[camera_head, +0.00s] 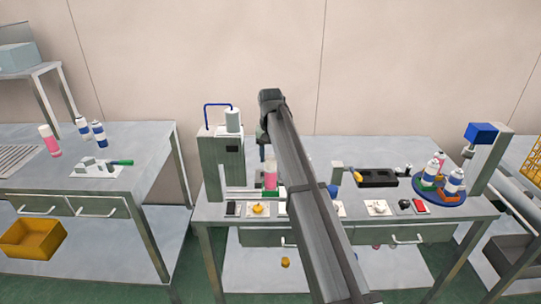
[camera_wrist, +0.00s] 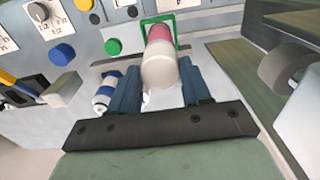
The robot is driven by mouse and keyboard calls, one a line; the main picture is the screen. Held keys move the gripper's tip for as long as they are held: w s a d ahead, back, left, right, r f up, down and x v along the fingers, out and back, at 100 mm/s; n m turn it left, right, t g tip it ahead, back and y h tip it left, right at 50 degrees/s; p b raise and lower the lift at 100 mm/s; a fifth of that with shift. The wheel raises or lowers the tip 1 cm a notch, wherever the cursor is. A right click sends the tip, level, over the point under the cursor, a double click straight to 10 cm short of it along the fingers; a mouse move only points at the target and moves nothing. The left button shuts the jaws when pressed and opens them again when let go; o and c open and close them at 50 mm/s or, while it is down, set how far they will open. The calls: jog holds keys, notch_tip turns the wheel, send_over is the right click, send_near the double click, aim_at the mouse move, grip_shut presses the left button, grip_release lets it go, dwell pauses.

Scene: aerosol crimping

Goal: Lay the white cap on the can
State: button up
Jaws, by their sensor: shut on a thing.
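My gripper (camera_wrist: 160,82) has its two blue-grey fingers on either side of a rounded white piece, which looks like the white cap (camera_wrist: 160,72), and is shut on it. A pink can (camera_wrist: 158,33) stands in a green-edged holder (camera_wrist: 176,42) just beyond the cap in the wrist view. The cap lines up with the can's top, but I cannot tell whether they touch. In the head view the pink can (camera_head: 270,175) stands at the grey machine's base. My arm hides part of the table there, and the cap cannot be made out in that view.
A grey machine (camera_head: 212,160) stands close to the can's left. A blue turntable (camera_head: 425,199) with several cans is at the right. A black tray (camera_head: 377,178) lies behind.

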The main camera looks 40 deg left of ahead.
jog(key=o, duration=0.8)
jog(key=shift+r, duration=0.15)
jog(key=shift+r, duration=2.9)
jog(key=shift+r, duration=0.15)
notch_tip(320, 180, up, 6)
jog(key=shift+f, duration=0.2)
jog(key=shift+d, duration=0.1)
